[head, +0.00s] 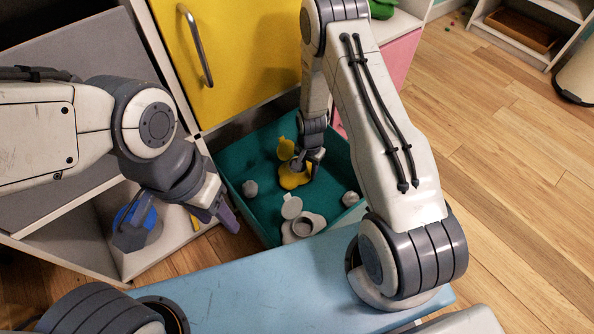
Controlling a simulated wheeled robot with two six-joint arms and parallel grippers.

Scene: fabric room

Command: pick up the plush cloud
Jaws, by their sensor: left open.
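A teal drawer or bin (258,218) stands open below the yellow door and holds several small objects. A lumpy pale grey piece (312,220) with a round ring on it lies near its front side. A lumpy yellow piece (292,182) lies further back. I cannot tell for certain which of these is the plush cloud. My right gripper (308,166) reaches down into the bin at the yellow piece and partly covers it; its jaws are too small to read. My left gripper (226,214) is open and empty, left of the bin, outside it.
Another yellow piece (285,148), a pale flat piece (291,206) and grey lumps (250,188) lie in the bin. A blue-topped object (136,230) sits on the left shelf. A blue surface (270,285) lies in front. Wooden floor (500,170) is clear at right.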

